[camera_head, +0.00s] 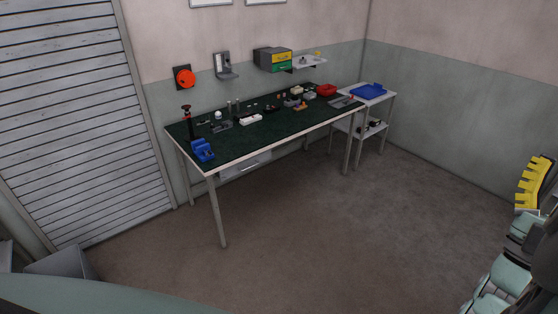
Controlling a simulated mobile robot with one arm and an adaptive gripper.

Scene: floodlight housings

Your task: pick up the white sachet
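A green-topped workbench (222,160) stands against the left wall with many small items on it. A low white item (251,119) lies near its middle. Another small pale item (297,90) sits toward the far right end. Both are too small for me to tell whether either is the white sachet. My arm's pale green links show at the lower right edge, well away from the bench. I cannot make out my gripper's fingers in this view.
A blue vise (203,150) is at the bench's near left corner. A red bin (327,90) is at its far end. A side table with a blue tray (369,91) stands beyond. A yellow notched object (535,183) is at right. The floor before the bench is clear.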

